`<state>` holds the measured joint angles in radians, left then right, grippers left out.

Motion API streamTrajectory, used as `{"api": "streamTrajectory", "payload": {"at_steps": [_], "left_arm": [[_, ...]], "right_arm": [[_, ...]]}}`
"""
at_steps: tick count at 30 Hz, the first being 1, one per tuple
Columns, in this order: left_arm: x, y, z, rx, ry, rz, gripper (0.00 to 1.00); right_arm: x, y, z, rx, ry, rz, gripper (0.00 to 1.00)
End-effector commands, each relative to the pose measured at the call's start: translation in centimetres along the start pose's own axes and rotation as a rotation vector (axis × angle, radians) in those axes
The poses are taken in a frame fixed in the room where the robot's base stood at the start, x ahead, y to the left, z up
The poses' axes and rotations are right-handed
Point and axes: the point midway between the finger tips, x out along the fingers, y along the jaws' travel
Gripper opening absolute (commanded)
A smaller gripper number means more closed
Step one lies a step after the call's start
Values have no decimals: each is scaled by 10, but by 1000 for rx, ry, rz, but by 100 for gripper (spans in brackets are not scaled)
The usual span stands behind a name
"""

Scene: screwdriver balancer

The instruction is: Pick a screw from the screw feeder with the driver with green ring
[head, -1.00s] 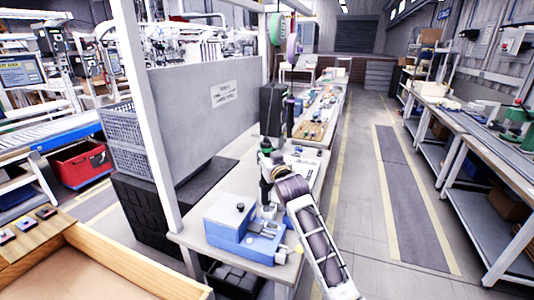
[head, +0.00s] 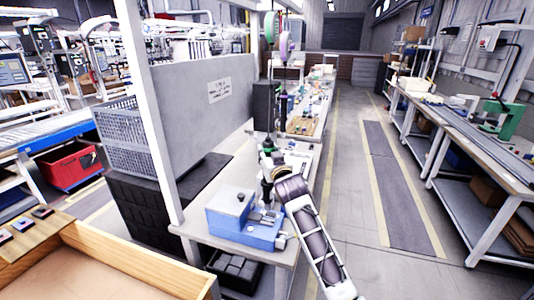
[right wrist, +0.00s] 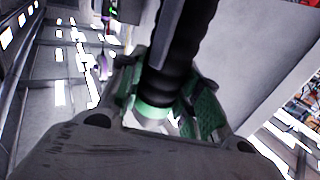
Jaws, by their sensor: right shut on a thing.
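The driver with green ring is a dark upright tool (head: 267,188), and in the right wrist view it shows as a black ribbed body (right wrist: 172,80) with a green ring (right wrist: 152,109) near the jaws. My right gripper (head: 270,163) is shut around it; green finger pads flank it in the right wrist view (right wrist: 165,105). The screw feeder (head: 232,214) is a blue box on the near end of the bench. The driver's lower end is just behind the feeder; I cannot tell whether they touch. No screw can be made out. My left gripper is out of view.
A second, purple-marked driver (head: 284,106) hangs behind my gripper. A white post (head: 148,110) and a grey panel (head: 205,110) stand left. The floor aisle (head: 350,200) at right is clear.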

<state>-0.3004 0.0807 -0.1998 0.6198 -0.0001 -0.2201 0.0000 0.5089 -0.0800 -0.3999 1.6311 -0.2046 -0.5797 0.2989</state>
Motion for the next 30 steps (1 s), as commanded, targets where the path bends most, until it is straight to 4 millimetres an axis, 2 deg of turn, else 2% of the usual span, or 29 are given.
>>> {"api": "streamTrajectory", "payload": {"at_steps": [20,30], "left_arm": [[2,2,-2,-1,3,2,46],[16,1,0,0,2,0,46]], "right_arm": [[0,0,3,-1,1,1,0],[0,0,19,-1,1,1,0]]}}
